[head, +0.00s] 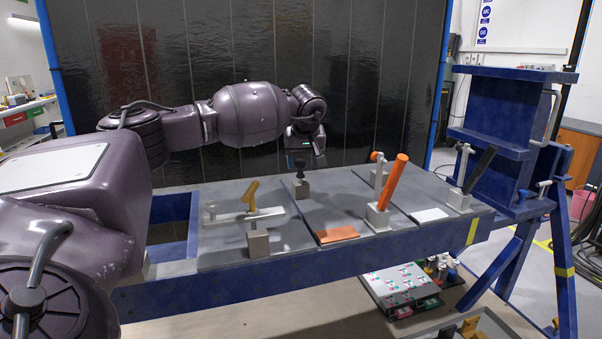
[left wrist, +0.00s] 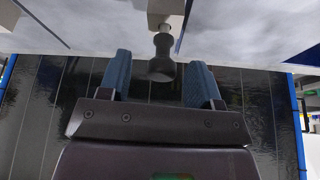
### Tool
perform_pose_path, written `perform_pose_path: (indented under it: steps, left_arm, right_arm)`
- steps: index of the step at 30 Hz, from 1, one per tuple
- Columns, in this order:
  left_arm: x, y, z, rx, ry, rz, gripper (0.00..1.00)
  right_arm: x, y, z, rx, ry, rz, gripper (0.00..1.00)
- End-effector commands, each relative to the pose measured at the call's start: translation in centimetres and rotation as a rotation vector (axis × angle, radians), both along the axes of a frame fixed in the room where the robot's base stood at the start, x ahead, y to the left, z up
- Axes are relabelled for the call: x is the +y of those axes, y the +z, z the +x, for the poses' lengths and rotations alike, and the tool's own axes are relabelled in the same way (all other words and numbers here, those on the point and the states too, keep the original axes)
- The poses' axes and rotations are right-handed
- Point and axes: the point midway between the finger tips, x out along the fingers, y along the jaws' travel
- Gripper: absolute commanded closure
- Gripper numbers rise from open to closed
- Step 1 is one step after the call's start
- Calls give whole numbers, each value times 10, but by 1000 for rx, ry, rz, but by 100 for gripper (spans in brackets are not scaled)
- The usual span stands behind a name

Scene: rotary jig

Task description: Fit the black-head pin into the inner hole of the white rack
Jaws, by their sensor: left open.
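The black-head pin (head: 299,168) stands upright in a small grey block (head: 301,189) on the bench. Its dark head (left wrist: 161,68) also shows in the left wrist view, between the two blue fingers. My left gripper (head: 305,160) is above and beside the pin in the head view. In the left wrist view its fingers (left wrist: 159,80) are apart, with visible gaps on both sides of the head. A pale bar (head: 228,219), which looks like the white rack, sits low on the bench to the left; its holes cannot be made out. My right gripper is not in view.
A yellow handle (head: 250,193) rises at the pale bar, behind a grey block (head: 258,243). A black-handled piece (head: 480,169) and white plate (head: 430,215) are farther right.

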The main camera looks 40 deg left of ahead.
Motion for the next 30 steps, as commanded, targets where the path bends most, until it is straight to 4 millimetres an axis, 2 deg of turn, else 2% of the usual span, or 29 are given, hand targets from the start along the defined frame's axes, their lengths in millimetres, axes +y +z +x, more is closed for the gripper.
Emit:
perform_pose_path:
  steps: [9,17,27,30]
  left_arm:
    - [15,-41,6,5,2,0,42]
    - [16,-41,7,1,1,0,42]
    - [16,-41,6,2,2,0,91]
    - [16,-41,7,1,1,0,92]
  right_arm:
    - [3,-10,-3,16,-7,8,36]
    - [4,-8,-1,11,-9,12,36]
    - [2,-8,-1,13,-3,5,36]
    - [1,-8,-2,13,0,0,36]
